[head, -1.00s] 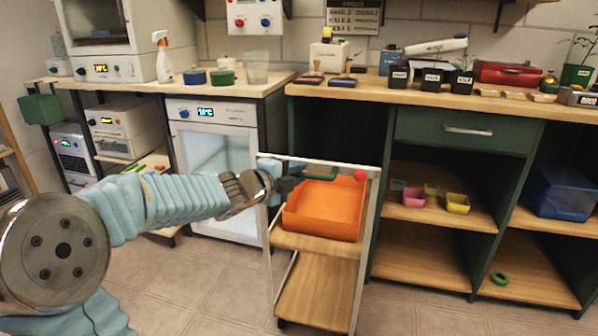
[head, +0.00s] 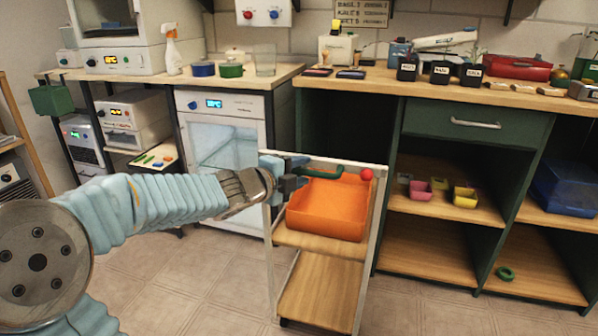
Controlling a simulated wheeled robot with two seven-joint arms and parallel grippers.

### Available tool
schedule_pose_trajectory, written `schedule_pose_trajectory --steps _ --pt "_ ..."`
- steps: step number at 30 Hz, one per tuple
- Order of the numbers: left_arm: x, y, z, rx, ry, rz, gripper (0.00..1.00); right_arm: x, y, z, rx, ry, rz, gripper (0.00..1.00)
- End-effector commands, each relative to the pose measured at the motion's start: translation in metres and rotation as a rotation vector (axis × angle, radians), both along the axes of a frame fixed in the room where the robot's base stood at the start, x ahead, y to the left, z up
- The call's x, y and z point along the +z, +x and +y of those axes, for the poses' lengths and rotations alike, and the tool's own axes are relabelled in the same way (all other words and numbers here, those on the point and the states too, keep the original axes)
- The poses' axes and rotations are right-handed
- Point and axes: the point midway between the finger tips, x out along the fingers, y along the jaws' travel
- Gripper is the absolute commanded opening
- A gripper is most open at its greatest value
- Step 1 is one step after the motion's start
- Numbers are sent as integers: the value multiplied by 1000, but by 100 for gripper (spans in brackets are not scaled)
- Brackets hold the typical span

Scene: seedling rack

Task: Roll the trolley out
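The trolley (head: 321,289) is a pale upright frame with wooden shelves, standing in front of the dark bay between the glass-door fridge and the green counter. An orange tray (head: 328,212) sits on its upper shelf, and a red ball (head: 366,174) is on the right of its top bar. A green handle (head: 328,175) shows at the top of the trolley. My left gripper (head: 297,174) is at the left end of this handle, with its dark fingers around it; the fingers partly hide the grip. My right gripper is not in view.
The fridge (head: 224,150) stands left of the trolley and the counter's open shelves (head: 430,262) on the right. A green ring (head: 506,273) lies on the lower shelf. The tiled floor (head: 175,275) in front of the fridge is clear.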

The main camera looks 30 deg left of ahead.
Motion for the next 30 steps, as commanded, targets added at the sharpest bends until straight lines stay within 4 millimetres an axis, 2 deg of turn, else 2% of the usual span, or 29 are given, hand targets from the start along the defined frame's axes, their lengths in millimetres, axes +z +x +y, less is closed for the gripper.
schedule_pose_trajectory --steps 6,10,24,30 --pt "1 -1 0 0 1 -2 42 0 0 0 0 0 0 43" --pt "6 -11 2 1 0 -4 42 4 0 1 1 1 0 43" --pt "26 -113 19 2 1 -4 42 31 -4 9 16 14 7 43" --pt "27 -132 22 1 -1 -2 42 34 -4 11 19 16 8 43"
